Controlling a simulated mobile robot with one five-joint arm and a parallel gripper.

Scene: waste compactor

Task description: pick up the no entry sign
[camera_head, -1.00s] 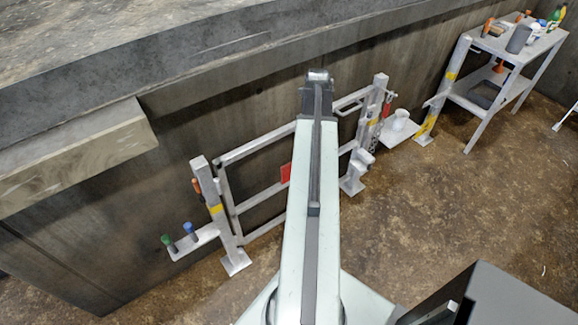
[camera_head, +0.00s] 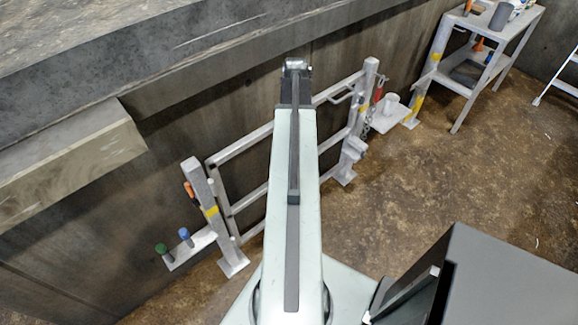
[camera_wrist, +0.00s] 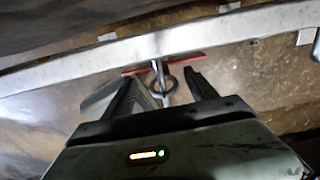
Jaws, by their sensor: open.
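The no entry sign (camera_wrist: 190,57) shows nearly edge-on in the wrist view as a thin red strip under a pale rail. Its face is not visible there, and in the head view my arm hides it. A grey ring-like fitting (camera_wrist: 158,72) stands at the middle of the red strip. My gripper (camera_wrist: 163,84) is open, with one dark finger on each side of this ring. I cannot tell whether the fingers touch it. The grey metal gate (camera_head: 247,140) stands along the wall, partly behind my arm.
A post with orange, blue and green handles (camera_head: 212,210) stands left of the gate. A grey shelf table (camera_head: 490,65) with tools is at the upper right. A concrete ledge (camera_head: 200,50) overhangs the gate. Brown floor on the right is mostly clear.

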